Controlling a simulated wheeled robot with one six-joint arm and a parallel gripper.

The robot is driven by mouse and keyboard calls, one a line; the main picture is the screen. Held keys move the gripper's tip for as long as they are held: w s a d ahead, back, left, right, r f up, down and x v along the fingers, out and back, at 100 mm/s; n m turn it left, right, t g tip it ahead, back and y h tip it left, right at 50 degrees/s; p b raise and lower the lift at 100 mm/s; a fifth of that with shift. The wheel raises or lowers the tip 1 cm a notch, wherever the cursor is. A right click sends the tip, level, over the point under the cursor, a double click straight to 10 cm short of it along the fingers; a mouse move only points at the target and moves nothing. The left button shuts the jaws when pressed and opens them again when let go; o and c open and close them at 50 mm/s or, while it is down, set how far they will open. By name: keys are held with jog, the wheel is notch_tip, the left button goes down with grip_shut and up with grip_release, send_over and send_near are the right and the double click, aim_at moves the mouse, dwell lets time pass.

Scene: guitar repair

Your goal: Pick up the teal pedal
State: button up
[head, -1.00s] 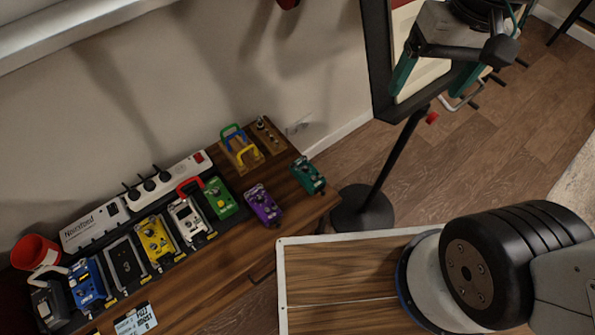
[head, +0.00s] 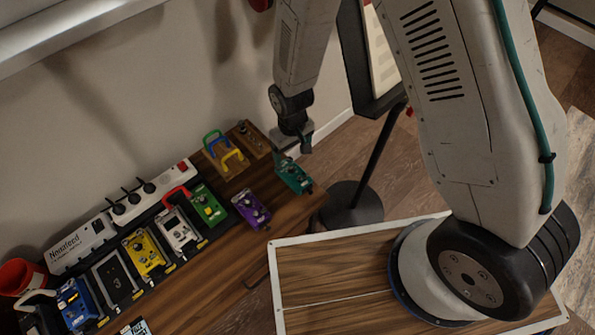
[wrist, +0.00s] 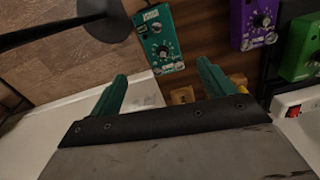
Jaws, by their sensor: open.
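The teal pedal (head: 293,174) lies on the right end of the wooden bench, near its edge. In the wrist view the teal pedal (wrist: 159,40) sits ahead of the fingertips, a little left of the middle between them. My gripper (wrist: 160,85) is open and empty, with its two green fingers spread apart. In the head view my gripper (head: 292,152) hangs just behind the teal pedal, near the wall side. Part of the fingers is hidden there, and I cannot tell the exact height above the bench.
A purple pedal (head: 251,210) lies left of the teal one. A green pedal (head: 208,205) and several others sit on a board with a power strip (head: 150,196). A wooden block with coloured handles (head: 226,157) is near the wall. A stand with a round black base (head: 350,207) is right of the bench.

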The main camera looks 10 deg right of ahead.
aim_at(292, 168)
jog(key=shift+n, duration=0.5)
jog(key=f, duration=1.1)
jog(key=shift+s+a+f, duration=0.1)
jog(key=shift+a+f, duration=0.1)
jog(key=shift+f, duration=0.1)
jog(key=c, duration=1.3)
